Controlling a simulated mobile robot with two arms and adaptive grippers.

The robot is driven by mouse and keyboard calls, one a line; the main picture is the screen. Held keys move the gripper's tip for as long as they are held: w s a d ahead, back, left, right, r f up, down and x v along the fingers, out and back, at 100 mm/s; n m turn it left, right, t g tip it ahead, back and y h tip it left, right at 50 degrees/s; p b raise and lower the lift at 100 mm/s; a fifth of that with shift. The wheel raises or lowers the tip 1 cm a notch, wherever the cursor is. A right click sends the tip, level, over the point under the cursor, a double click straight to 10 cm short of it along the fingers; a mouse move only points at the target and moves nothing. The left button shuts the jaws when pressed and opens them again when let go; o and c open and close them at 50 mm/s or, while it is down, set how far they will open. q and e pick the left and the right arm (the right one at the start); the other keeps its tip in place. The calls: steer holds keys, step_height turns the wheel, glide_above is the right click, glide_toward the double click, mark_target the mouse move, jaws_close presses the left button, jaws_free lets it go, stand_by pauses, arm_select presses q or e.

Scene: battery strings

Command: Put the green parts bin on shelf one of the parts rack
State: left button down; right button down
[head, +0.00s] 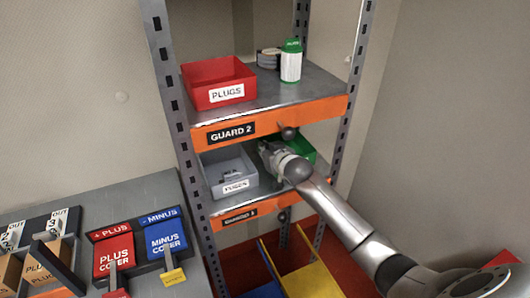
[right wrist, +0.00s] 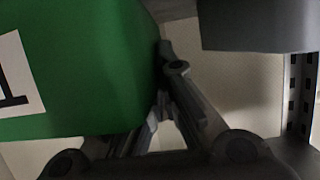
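The parts rack has an upper shelf (head: 265,103) marked GUARD 2 and a lower shelf (head: 216,189) whose label is too small to read surely. The green parts bin (head: 301,146) is at the lower shelf's level, at its right, partly hidden by the upper shelf edge and my arm. I cannot tell whether it touches the shelf. My right gripper (head: 268,147) is at the bin's left side. In the right wrist view the bin (right wrist: 85,65) fills the left, and the fingers (right wrist: 163,95) close on its side wall, one finger partly hidden behind it. My left gripper is out of view.
A grey bin (head: 228,172) stands close left of my right gripper. A red PLUGS bin (head: 219,84) and a green-and-white container (head: 291,62) are on the upper shelf. Yellow (head: 312,279) and blue bins are below. A bench (head: 130,195) with plus and minus covers is left.

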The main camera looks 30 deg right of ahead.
steer(key=shift+w+f+p, duration=0.2)
steer(key=shift+f+p, duration=0.1)
steer(key=shift+f, duration=0.4)
steer(key=shift+f, duration=0.1)
steer(key=c, duration=1.6)
jaws_free()
steer(key=shift+f, duration=0.1)
steer(key=shift+c, duration=0.2)
steer(key=d+b+v, duration=0.1)
steer(key=v, duration=1.1)
steer(key=shift+a+r, duration=0.25)
steer(key=shift+a, duration=0.15)
steer(key=shift+f, duration=0.1)
